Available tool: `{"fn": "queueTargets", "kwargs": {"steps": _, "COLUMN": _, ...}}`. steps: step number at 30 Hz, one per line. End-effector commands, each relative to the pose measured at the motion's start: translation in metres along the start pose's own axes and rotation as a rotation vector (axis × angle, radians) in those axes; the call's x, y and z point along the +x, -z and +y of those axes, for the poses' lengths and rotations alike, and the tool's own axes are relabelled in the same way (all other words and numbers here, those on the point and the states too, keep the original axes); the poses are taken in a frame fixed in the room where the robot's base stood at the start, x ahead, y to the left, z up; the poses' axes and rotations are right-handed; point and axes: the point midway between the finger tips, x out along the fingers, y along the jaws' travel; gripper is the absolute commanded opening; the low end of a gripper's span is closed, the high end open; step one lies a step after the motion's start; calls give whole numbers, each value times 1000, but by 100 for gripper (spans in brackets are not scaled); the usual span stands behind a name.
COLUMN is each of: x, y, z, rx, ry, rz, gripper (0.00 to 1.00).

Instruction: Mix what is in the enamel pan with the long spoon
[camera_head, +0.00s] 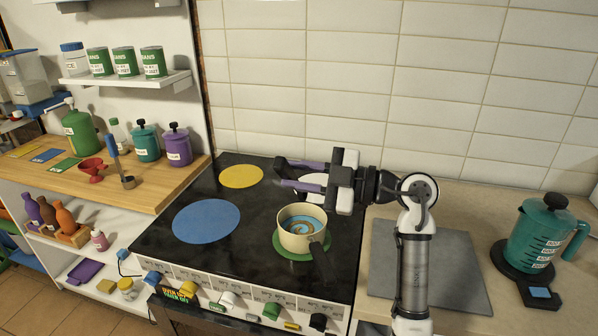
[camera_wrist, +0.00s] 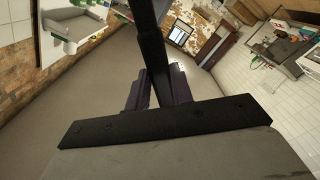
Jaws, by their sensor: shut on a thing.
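The enamel pan (camera_head: 302,240), cream-coloured with a dark handle, stands upright on a green round mark at the front right of the black hob. Blue and brown swirled contents show in it. My gripper (camera_head: 280,174) is behind and above the pan, pointing left, with purple fingers. In the wrist view, a long dark bar, apparently the handle of the long spoon (camera_wrist: 148,45), runs between the purple fingers, and my gripper is shut on it. The spoon's bowl cannot be made out in either view, and I see no spoon in the pan.
The hob (camera_head: 185,255) has a blue disc (camera_head: 206,221) and a yellow disc (camera_head: 241,176), both clear. A grey board (camera_head: 455,265) and a teal jug (camera_head: 540,235) are at the right. A wooden counter (camera_head: 150,195) with several containers is at the left. A tiled wall stands behind.

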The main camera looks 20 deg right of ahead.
Motion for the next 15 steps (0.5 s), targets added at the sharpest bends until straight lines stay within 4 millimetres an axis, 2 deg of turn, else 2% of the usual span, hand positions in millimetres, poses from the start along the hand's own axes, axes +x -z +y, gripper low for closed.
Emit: {"fn": "queueTargets", "kwargs": {"steps": 15, "x": 0, "y": 2, "z": -43, "rx": 0, "ry": 0, "rz": 0, "gripper": 0}}
